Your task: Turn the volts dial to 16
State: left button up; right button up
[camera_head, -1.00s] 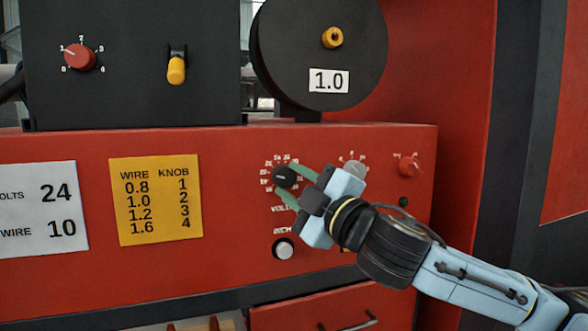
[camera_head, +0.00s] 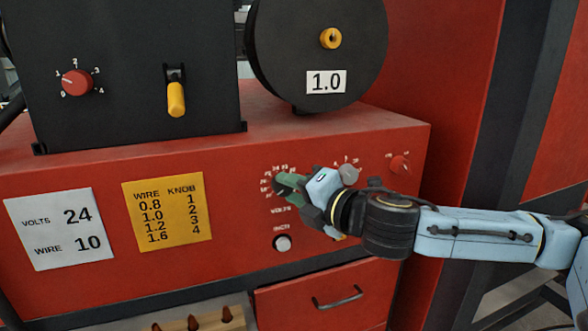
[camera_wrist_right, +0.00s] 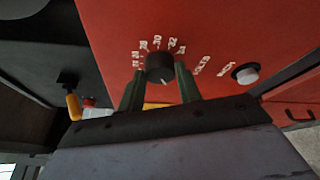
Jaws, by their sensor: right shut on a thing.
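The black volts dial (camera_wrist_right: 160,67) sits on the red panel inside a ring of white numbers. In the head view, the fingers of my right gripper (camera_head: 289,187) cover most of the dial. In the right wrist view, the two green fingers of this gripper (camera_wrist_right: 160,86) stand on either side of the dial, shut on it. A pale pointer line shows on the dial face, but the exact number it marks is unclear. The word VOLTS is printed beside the number ring. My left gripper is not in view.
A white card (camera_head: 48,228) reads VOLTS 24 and WIRE 10. A yellow wire and knob table (camera_head: 167,211) is beside it. A drawer (camera_head: 300,296) is below.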

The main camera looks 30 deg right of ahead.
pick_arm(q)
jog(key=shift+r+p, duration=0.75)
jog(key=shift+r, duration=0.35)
pick_arm(e)
jog(key=shift+r+n+g, duration=0.15)
jog(key=shift+n+g, duration=0.15)
jog(key=shift+n, duration=0.5)
jog(key=o, duration=1)
jog(key=shift+s, duration=0.1)
